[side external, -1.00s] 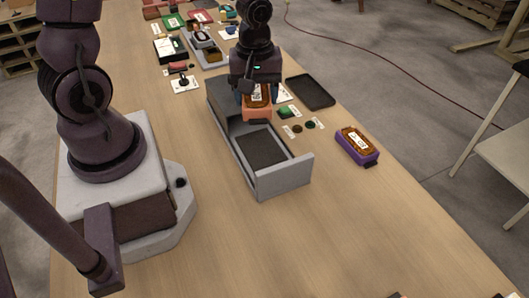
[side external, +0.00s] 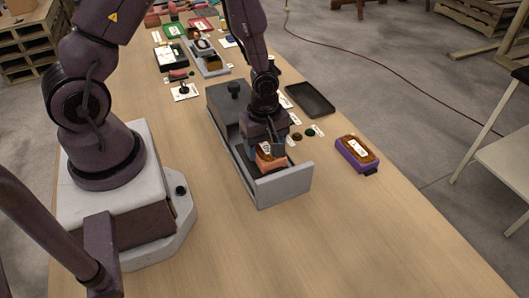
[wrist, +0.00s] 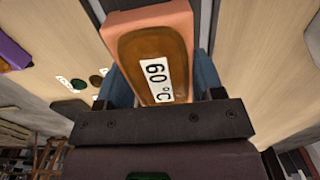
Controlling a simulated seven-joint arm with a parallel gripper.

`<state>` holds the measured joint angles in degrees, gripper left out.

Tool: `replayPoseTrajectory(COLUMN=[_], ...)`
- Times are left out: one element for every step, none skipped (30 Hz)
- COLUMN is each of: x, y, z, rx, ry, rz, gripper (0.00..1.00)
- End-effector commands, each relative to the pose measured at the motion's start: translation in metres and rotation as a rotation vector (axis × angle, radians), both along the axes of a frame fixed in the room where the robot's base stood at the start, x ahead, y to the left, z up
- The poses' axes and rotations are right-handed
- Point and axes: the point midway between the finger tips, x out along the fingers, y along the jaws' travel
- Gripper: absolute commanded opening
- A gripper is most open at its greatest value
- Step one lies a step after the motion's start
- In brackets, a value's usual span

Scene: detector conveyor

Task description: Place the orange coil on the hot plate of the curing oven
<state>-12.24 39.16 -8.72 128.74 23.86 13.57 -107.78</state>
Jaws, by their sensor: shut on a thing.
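The orange coil (side external: 270,163) has a salmon-orange base and a brown winding on top. In the wrist view the coil (wrist: 150,50) shows a white label reading "60 °C". My gripper (side external: 267,149) is shut on it, with blue fingers on both its sides. The curing oven (side external: 283,187) is a grey box with its drawer pulled out towards the front. The coil is over or inside the drawer, near its front wall. The dark hot plate in the drawer is mostly hidden by my gripper and the coil. I cannot tell whether the coil touches the plate.
A purple coil (side external: 357,153) with a brown top stands to the right of the oven. A black tray (side external: 310,100) lies behind it. Small discs and labels lie between the oven and the purple coil. Several parts stand at the far end. The front table is clear.

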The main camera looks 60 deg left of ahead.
Motion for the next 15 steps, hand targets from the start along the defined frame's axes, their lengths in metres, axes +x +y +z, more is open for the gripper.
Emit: replayPoseTrajectory(x=[0.0, 0.0, 0.0, 0.0, 0.0, 0.0, 0.0, 0.0, 0.0, 0.0, 0.0, 0.0, 0.0, 0.0, 0.0], y=[-0.001, 0.0, 0.0, 0.0, 0.0, 0.0, 0.0, 0.0, 0.0, 0.0, 0.0, 0.0, 0.0, 0.0, 0.0], z=[-0.008, -0.012, -0.017, -0.019, -0.021, -0.023, -0.023, -0.023, -0.023, -0.023, -0.023, -0.023, -0.023, -0.023, -0.024], rx=[0.0, 0.0, 0.001, 0.001, 0.0, 0.0, 0.0, 0.0, 0.0, 0.0, 0.0, 0.0, 0.0, 0.0, 0.0], ry=[0.004, 0.003, 0.003, 0.002, 0.001, 0.0, 0.0, -0.001, -0.001, -0.001, -0.001, -0.001, -0.001, -0.001, 0.0], rz=[-0.002, -0.001, -0.001, -0.002, -0.002, -0.001, -0.001, -0.001, 0.0, 0.0, 0.0, 0.0, 0.0, 0.0, 0.0], gripper=[0.25, 0.25, 0.25, 0.25, 0.25, 0.25, 0.25, 0.25, 0.25, 0.25, 0.25, 0.25, 0.25, 0.25, 0.25])
